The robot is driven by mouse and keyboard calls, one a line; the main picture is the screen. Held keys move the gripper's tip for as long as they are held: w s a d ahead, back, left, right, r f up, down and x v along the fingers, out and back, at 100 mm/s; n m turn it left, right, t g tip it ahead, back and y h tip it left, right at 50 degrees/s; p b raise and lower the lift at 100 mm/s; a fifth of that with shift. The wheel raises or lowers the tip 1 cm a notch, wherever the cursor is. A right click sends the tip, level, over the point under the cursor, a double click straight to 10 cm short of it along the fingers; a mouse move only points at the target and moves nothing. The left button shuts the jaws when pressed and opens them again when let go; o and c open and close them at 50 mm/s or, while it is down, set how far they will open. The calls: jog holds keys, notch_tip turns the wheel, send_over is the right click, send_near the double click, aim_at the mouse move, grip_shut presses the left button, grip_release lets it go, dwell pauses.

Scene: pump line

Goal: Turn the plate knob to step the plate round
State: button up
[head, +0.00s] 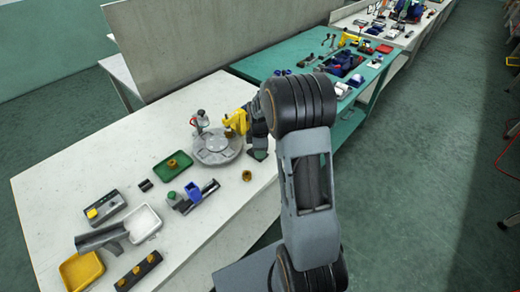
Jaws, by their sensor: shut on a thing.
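The round grey plate (217,147) lies flat on the white table, with several shallow sections on its top. My gripper (258,146) is at the right edge of the plate, low over the table, and is partly hidden by my own arm. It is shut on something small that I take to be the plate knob. The knob itself cannot be made out behind the fingers. A dark green piece (259,155) shows just below the gripper.
A yellow fixture (236,121) stands close beside my wrist, and a grey post with a red part (200,121) stands behind the plate. A green tray (173,166), a blue block (193,191) and a brass piece (247,176) lie in front. Bare table (130,130) is free at the left.

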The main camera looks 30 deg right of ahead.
jog(key=shift+r, duration=0.1)
jog(key=o, duration=0.9)
notch_tip(320, 180, up, 14)
dwell(0.6)
